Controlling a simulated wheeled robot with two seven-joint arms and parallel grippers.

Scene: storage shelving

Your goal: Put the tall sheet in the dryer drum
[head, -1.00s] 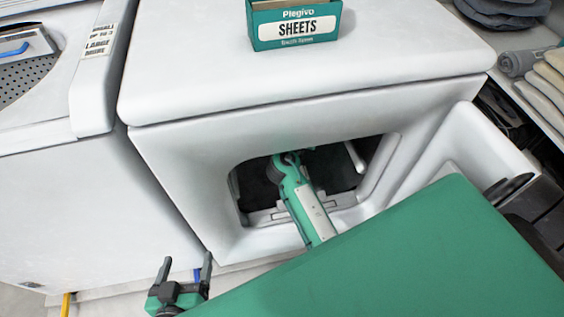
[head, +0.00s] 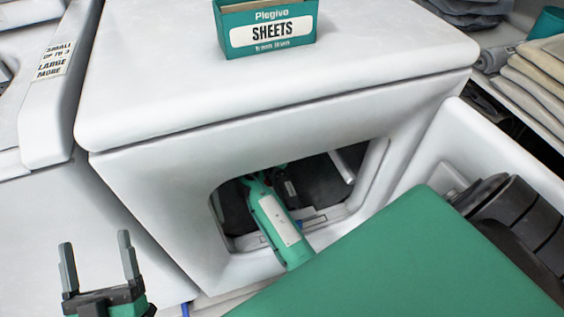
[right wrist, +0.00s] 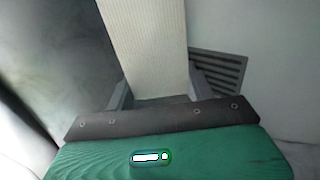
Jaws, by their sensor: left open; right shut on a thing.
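The white dryer (head: 280,85) has a square front opening, with the dark drum (head: 325,180) inside it. My right arm reaches through this opening, and its gripper is mostly hidden in the head view. In the right wrist view my right gripper (right wrist: 150,98) is shut on a tall, cream, ribbed sheet (right wrist: 145,45), which stands out ahead of the jaws. Grey drum walls lie around it. I cannot tell whether the sheet touches the drum. My left gripper (head: 95,242) is open and empty, outside the dryer at the lower left, fingers pointing up.
The open dryer door (head: 455,150) is at the right of the opening. Folded cloths (head: 540,75) lie on a shelf at the right. Another white machine (head: 45,110) stands at the left. A dark slotted vent (right wrist: 220,75) shows inside the drum.

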